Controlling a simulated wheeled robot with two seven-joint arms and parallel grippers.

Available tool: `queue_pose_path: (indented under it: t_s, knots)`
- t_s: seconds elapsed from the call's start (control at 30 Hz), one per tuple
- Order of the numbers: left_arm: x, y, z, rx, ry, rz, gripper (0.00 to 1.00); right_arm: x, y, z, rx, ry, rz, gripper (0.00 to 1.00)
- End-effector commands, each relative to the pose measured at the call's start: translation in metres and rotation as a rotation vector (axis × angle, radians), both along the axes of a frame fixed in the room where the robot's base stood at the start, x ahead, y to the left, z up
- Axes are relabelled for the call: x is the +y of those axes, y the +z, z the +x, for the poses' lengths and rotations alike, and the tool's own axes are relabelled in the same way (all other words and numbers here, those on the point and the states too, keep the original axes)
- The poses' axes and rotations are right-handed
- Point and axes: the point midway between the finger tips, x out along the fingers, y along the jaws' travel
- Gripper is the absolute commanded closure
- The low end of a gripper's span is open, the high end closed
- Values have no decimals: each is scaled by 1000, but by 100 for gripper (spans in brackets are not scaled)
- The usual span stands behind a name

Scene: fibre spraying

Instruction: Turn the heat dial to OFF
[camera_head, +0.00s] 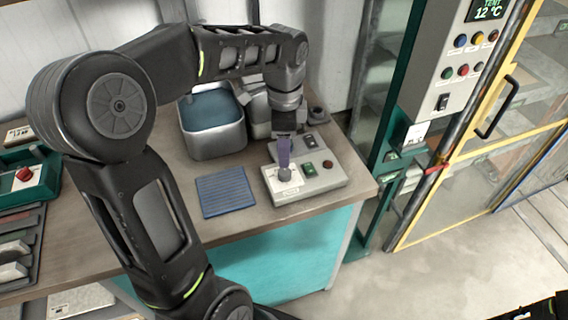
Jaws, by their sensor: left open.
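A light grey control box (330,180) sits near the right end of the workbench. The heat dial appears to be the small grey knob (285,174) at the box's front left, above a small label too small to read. My left gripper (284,160) comes down from above, with a purple finger right over the knob. It is open; the fingers overlap in this view, and I cannot tell whether they touch the knob. The knob's pointing direction is hidden.
The box also carries a green button (309,169), a red button (328,164) and a black switch (309,141). A blue ribbed mat (225,192) lies left of it, and a basin of blue liquid (215,143) stands behind. A green post (384,170) rises to the right.

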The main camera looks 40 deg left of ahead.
Motion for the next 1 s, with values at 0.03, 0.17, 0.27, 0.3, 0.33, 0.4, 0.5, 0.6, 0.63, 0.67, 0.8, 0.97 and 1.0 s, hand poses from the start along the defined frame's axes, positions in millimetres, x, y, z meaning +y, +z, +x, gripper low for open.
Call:
queue_pose_path:
  t_s: [0.03,0.17,0.27,0.3,0.33,0.4,0.5,0.6,0.63,0.67,0.8,0.97,1.0]
  knots:
    - [0,0,0,0,0,0,48,0,0,0,0,0,0,64]
    - [0,-6,0,1,1,-1,48,0,1,0,0,0,0,64]
    - [0,-16,0,2,1,-1,48,0,2,0,0,0,0,64]
    - [0,-21,-1,4,0,-1,48,0,3,0,0,0,0,64]
    - [0,-26,-1,4,0,-1,48,0,4,0,0,0,-1,64]
    - [0,-37,-1,4,0,-1,48,0,5,0,1,-1,-1,64]
    - [0,-53,-1,4,0,-1,48,0,7,-1,2,-1,-2,64]
    - [0,-66,0,3,1,-1,48,0,8,-1,3,0,-2,64]
    - [0,-69,0,3,1,-1,48,0,8,-1,3,-1,-3,64]
    - [0,-72,0,2,1,0,48,0,8,-1,3,-1,-3,64]
    - [0,-78,0,1,1,-1,48,0,9,-1,3,-1,-3,64]
    - [0,-79,0,0,1,0,48,0,8,-1,3,-1,-3,64]
    - [0,-79,0,0,1,0,48,0,8,-1,3,-1,-3,64]
